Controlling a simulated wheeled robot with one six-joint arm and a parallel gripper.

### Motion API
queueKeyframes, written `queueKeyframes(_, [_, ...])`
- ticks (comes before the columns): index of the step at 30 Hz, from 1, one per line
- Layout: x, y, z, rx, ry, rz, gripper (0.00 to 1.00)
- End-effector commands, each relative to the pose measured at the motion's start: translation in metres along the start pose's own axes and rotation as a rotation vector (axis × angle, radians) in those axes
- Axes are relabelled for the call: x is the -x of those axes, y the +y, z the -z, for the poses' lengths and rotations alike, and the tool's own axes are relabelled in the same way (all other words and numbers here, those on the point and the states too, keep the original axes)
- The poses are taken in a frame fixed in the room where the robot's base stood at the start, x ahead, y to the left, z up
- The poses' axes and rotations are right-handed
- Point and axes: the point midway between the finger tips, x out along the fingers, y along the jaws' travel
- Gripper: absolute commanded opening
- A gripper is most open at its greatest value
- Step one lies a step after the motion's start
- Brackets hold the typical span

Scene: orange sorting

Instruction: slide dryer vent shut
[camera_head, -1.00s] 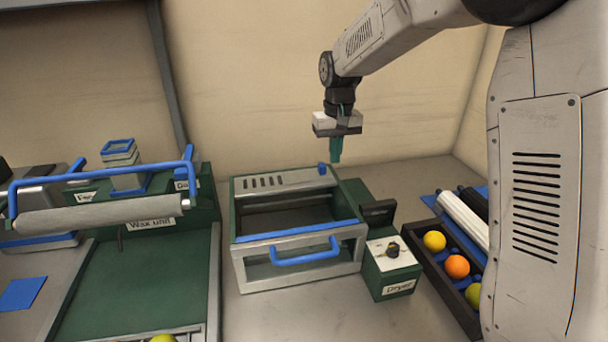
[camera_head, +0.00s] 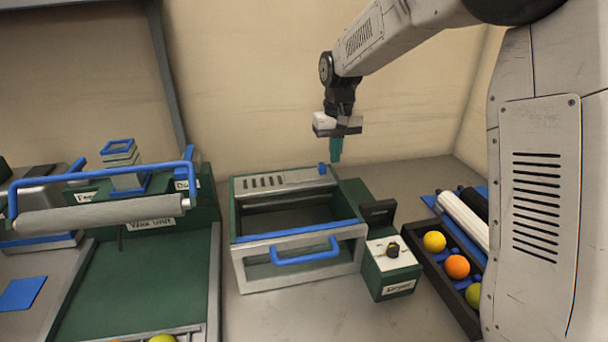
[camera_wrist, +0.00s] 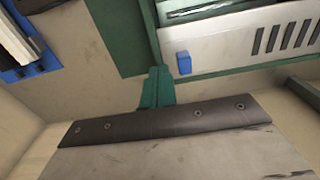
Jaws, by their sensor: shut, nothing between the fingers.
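The dryer (camera_head: 240,266) is a green and grey box with a blue-handled front frame and an open top over a dark inside. Its vent plate (camera_head: 262,182) lies along the back of the top, with several dark slots showing. A small blue knob (camera_head: 322,169) stands at the plate's right end. In the wrist view the slots (camera_wrist: 285,38) and the blue knob (camera_wrist: 184,62) show on the pale plate. My gripper (camera_head: 336,160) has teal fingers, shut and empty, just right of the knob and apparently above it. In the wrist view the fingers (camera_wrist: 157,84) are beside the knob, apart from it.
A green control box (camera_head: 392,270) with a black knob stands right of the dryer. A dark tray (camera_head: 437,272) of fruit lies further right. The wax unit (camera_head: 150,210) with its roller stands left. Counter behind the dryer's right side is clear.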

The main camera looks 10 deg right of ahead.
Motion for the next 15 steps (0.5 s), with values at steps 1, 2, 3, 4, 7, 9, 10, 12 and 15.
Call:
queueKeyframes(1, [0.0000, 0.0000, 0.0000, 0.000, 0.000, 0.000, 0.00])
queueKeyframes(2, [0.0000, 0.0000, 0.0000, 0.000, 0.000, 0.000, 0.00])
queueKeyframes(3, [0.0000, 0.0000, 0.0000, 0.000, 0.000, 0.000, 0.00])
queueKeyframes(4, [0.0000, 0.0000, 0.0000, 0.000, 0.000, 0.000, 0.00])
queueKeyframes(7, [0.0000, 0.0000, 0.0000, 0.000, 0.000, 0.000, 0.00])
queueKeyframes(9, [-0.0004, 0.0000, 0.0000, 0.000, 0.000, 0.000, 0.00])
queueKeyframes(10, [-0.0007, 0.0000, 0.0000, 0.000, 0.000, 0.000, 0.00])
queueKeyframes(12, [-0.0021, 0.0000, -0.0001, 0.000, -0.001, 0.000, 0.00])
queueKeyframes(15, [-0.0054, 0.0000, -0.0002, 0.000, -0.001, 0.000, 0.00])
